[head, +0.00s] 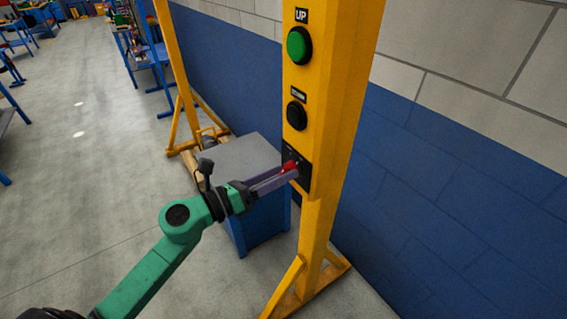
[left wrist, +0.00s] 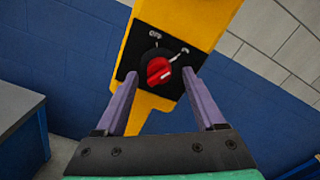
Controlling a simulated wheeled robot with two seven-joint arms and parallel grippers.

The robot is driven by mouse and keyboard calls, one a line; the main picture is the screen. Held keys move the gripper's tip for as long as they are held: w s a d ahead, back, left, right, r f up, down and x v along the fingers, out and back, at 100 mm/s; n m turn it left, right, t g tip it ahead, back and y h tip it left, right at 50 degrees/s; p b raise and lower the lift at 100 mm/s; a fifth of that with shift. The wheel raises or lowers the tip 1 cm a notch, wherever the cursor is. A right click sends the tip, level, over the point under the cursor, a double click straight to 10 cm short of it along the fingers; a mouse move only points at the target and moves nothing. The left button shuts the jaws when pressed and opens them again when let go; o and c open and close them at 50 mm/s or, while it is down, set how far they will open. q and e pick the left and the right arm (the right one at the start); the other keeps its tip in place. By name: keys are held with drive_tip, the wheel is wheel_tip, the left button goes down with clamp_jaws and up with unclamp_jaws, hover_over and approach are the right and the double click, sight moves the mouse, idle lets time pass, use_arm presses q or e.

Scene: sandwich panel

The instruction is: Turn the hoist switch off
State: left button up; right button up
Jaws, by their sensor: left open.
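The hoist switch is a red rotary knob (left wrist: 159,70) on a black plate (left wrist: 130,62) low on the yellow post; its white mark points to the upper right in the left wrist view. The red knob also shows in the head view (head: 289,166), partly hidden by my gripper. My left gripper (head: 289,173) is open, its two purple fingers reaching to the plate. In the left wrist view the fingertips of my left gripper (left wrist: 161,80) stand on either side of the knob, with gaps visible. Whether they touch it I cannot tell. My right gripper is not in view.
The yellow post (head: 325,130) carries a green UP button (head: 299,45) and a black button (head: 297,115) above the switch. A blue cabinet with a grey top (head: 240,155) stands behind my left gripper. A blue and white wall is behind the post. Open floor lies left.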

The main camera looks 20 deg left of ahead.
use_arm(q)
drive_tip(key=shift+w+d+r, duration=0.15)
drive_tip(key=shift+w+d, duration=0.1)
drive_tip(key=shift+w, duration=0.15)
drive_tip(key=shift+w+f, duration=0.1)
drive_tip(key=shift+f, duration=0.1)
drive_tip(key=shift+d, duration=0.1)
clamp_jaws()
